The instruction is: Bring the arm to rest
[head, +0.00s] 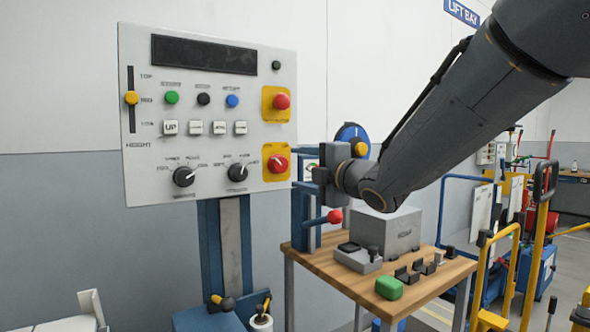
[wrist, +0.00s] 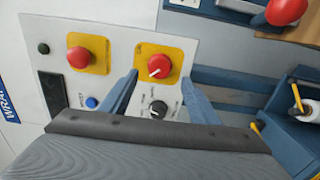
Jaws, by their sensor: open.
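My arm (head: 455,120) reaches in from the upper right of the head view, out in front of the control panel (head: 140,165). My gripper (head: 295,171) is at the panel's right edge, close to the lower red rotary knob (head: 278,163) on its yellow plate. In the wrist view my gripper (wrist: 160,79) has its two blue fingers spread apart, with nothing held between them. The lower red knob (wrist: 159,66) shows between and beyond the fingertips. I see no contact between fingers and knob, though the exact gap is hard to judge.
A wooden table (head: 430,283) under my arm carries a grey box (head: 388,232), a green block (head: 389,288) and small dark parts. A red-ended lever (head: 334,216) stands just below my gripper. Yellow and blue carts (head: 541,215) stand to the right.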

